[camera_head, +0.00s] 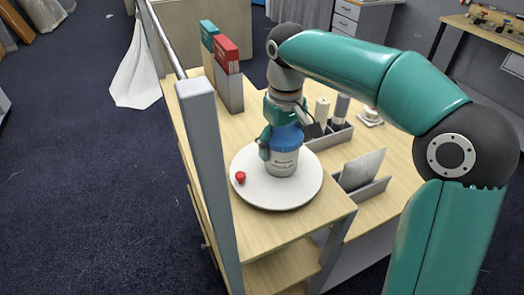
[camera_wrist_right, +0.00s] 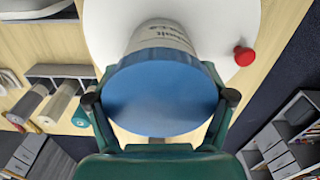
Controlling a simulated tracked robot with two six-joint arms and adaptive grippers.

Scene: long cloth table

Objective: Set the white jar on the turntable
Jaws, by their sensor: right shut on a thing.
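The white jar (camera_head: 282,163) has a blue lid and printed lettering. It appears upright on or just over the white round turntable (camera_head: 252,191); I cannot tell whether its base touches. My right gripper (camera_head: 281,143) comes down from above and is shut around the jar near its lid. In the right wrist view the blue lid (camera_wrist_right: 163,97) fills the space between the fingers, with the jar's white side (camera_wrist_right: 163,37) beyond it and the turntable (camera_wrist_right: 222,22) behind. A red knob (camera_head: 240,177) sits near the turntable's left edge. My left gripper is not in view.
Red and teal binders (camera_head: 226,53) stand in a grey holder behind the turntable. A grey organizer (camera_head: 331,137) with cylinders is to the right, with a paper holder (camera_head: 364,188) nearer. A grey post (camera_head: 208,150) rises at the left. Wood surface is bare in front.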

